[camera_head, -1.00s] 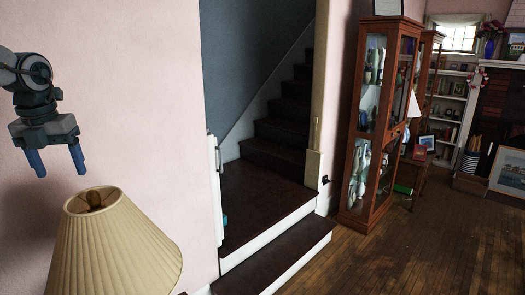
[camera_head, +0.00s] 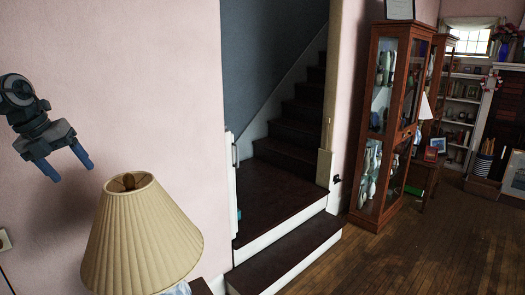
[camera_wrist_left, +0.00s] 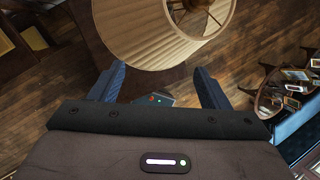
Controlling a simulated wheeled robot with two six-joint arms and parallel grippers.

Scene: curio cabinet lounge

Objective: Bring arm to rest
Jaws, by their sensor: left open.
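My left gripper (camera_head: 72,168) is at the upper left of the head view, in front of the pink wall. Its two blue fingers are spread apart and point down and to the right, with nothing between them. The left wrist view shows both fingers (camera_wrist_left: 160,92) apart, with the pleated cream lampshade (camera_wrist_left: 150,35) beyond them. In the head view the lampshade (camera_head: 140,240) stands below and right of the gripper, apart from it in the picture. My right gripper is not in view.
Dark stairs (camera_head: 285,190) rise beyond the wall. A glass-fronted wooden cabinet (camera_head: 382,120) stands right of them. A small side table (camera_head: 425,175) with a lamp is beside it. Open wooden floor (camera_head: 400,260) lies at the lower right.

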